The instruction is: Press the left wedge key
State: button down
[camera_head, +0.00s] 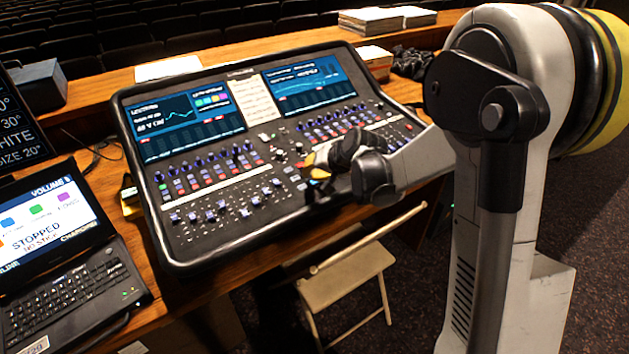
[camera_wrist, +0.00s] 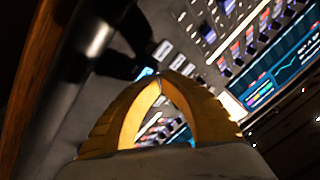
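The mixing desk (camera_head: 270,218) has a dark panel with rows of keys, knobs and two lit screens. My gripper (camera_head: 312,160) is over the right of the panel's middle, close to its front edge. In the wrist view my gripper's yellow fingers (camera_wrist: 160,83) curve together and their tips appear to meet, with nothing held. Small pale keys (camera_wrist: 163,50) lie just beyond the tips, beside a small blue-lit spot (camera_wrist: 148,72). I cannot tell which of these is the left wedge key, or whether the tips touch the panel. My gripper hides part of the panel in the head view.
A laptop (camera_head: 62,262) stands at the left. Dark blurred shapes (camera_wrist: 118,62) rise near the fingers at the desk's front edge. A folding chair (camera_head: 345,275) stands in front. Paper stacks (camera_head: 372,22) lie on the wooden ledge behind.

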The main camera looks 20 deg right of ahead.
aim_at(313, 183)
jog(key=shift+r, duration=0.55)
jog(key=r+p, duration=0.2)
jog(key=r, duration=0.1)
jog(key=r+p, duration=0.2)
jog(key=shift+s+d, duration=0.1)
jog(key=shift+s, duration=0.2)
dwell(0.5)
jog(key=shift+s+r, duration=0.25)
jog(key=s+r+n+h, duration=0.2)
jog(key=s+r, duration=0.6)
jog(key=s, duration=0.6)
jog(key=s+n+h, duration=0.1)
jog(key=s+n, duration=0.1)
jog(key=s, duration=1.4)
jog(key=shift+d+g, duration=0.3)
jog(key=shift+d, duration=0.05)
